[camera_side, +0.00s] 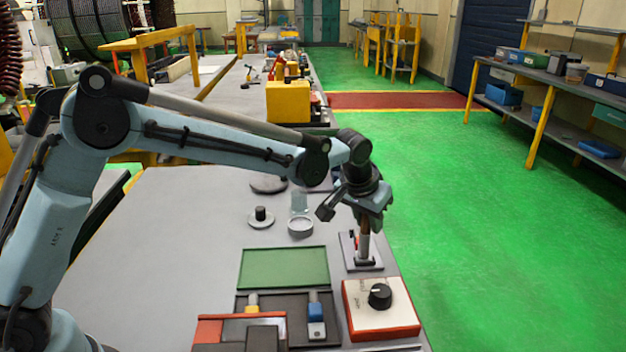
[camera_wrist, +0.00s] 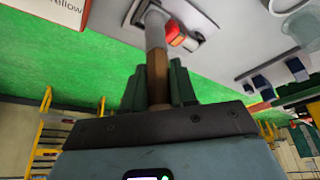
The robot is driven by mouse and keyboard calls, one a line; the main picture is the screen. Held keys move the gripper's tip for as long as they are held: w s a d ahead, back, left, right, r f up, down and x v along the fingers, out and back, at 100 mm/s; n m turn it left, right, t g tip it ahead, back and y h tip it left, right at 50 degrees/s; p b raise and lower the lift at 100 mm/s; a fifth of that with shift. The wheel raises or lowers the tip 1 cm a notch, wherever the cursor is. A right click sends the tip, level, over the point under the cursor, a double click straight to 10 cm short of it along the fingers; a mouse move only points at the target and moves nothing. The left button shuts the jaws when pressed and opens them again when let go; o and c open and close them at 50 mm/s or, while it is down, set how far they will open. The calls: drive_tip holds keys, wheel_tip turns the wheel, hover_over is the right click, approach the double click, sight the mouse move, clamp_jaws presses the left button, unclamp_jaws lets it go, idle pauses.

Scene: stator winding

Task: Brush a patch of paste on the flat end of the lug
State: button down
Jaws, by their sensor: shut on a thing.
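My gripper (camera_side: 368,207) is shut on a slim brown-handled tool, apparently the brush (camera_wrist: 157,75). It is held upright over a small light plate with a black slot (camera_side: 350,262). The brush's pale shaft runs down to that plate in the wrist view; its tip is hidden, so I cannot tell whether it touches. The lug appears to be the blue-sleeved piece with a flat silver end (camera_side: 317,331), lying in the dark tray at the front. A shallow round pale dish (camera_side: 300,226), possibly the paste, stands left of my gripper. Its contents are unclear.
A red and white box with a black knob (camera_side: 380,296) stands in front of the plate. A green mat (camera_side: 284,268) lies behind the dark tray (camera_side: 276,303). A disc with a black knob (camera_side: 260,219) is beside the dish. The grey bench is clear at left.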

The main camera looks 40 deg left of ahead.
drive_tip(key=shift+w+d, duration=0.15)
drive_tip(key=shift+s+a, duration=0.25)
drive_tip(key=shift+w+d, duration=0.25)
idle(1.4)
drive_tip(key=shift+s+a, duration=0.15)
drive_tip(key=shift+r, duration=0.1)
drive_tip(key=shift+r, duration=3.45)
